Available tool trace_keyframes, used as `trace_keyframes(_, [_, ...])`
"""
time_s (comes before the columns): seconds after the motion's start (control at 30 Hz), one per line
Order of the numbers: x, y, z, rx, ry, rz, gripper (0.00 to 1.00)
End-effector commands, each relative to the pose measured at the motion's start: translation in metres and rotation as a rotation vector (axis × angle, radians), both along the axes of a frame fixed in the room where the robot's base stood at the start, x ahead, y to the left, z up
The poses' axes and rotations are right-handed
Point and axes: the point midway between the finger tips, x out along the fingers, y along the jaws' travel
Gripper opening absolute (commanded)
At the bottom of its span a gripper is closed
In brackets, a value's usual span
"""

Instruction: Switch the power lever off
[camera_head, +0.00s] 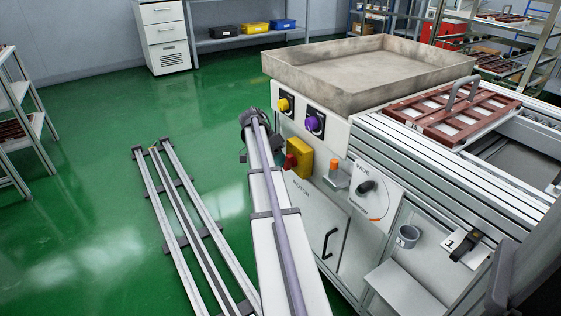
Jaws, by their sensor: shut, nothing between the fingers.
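Several controls sit on the white machine front, and I cannot tell for sure which is the power lever. A yellow box (301,158) carries a red handle (290,161) on its left side, partly close to my arm in the picture. A black lever (466,245) stands on a white plate marked "1" at the lower right. My arm rises from the bottom centre to a dark joint left of the yellow box. My gripper's fingers do not show; they are hidden or out of frame.
A yellow knob (285,104), a purple knob (312,123), an orange button (333,166) and a black dial (367,187) are nearby. A grey tray (368,97) and a brown crate (437,133) sit on top. Floor rails (184,222) lie left; green floor beyond is clear.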

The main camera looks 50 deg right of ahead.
Motion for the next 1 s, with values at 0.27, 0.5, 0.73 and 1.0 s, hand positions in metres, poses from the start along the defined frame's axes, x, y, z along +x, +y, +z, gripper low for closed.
trace_keyframes(0.27, [0.000,0.000,-0.001,0.000,0.000,0.000,0.00])
trace_keyframes(0.5, [0.000,0.000,-0.001,0.000,0.000,0.000,0.00])
trace_keyframes(0.73, [0.000,0.000,0.008,0.000,0.000,0.000,0.00])
trace_keyframes(1.0, [-0.003,0.001,0.018,0.000,0.006,-0.004,0.00])
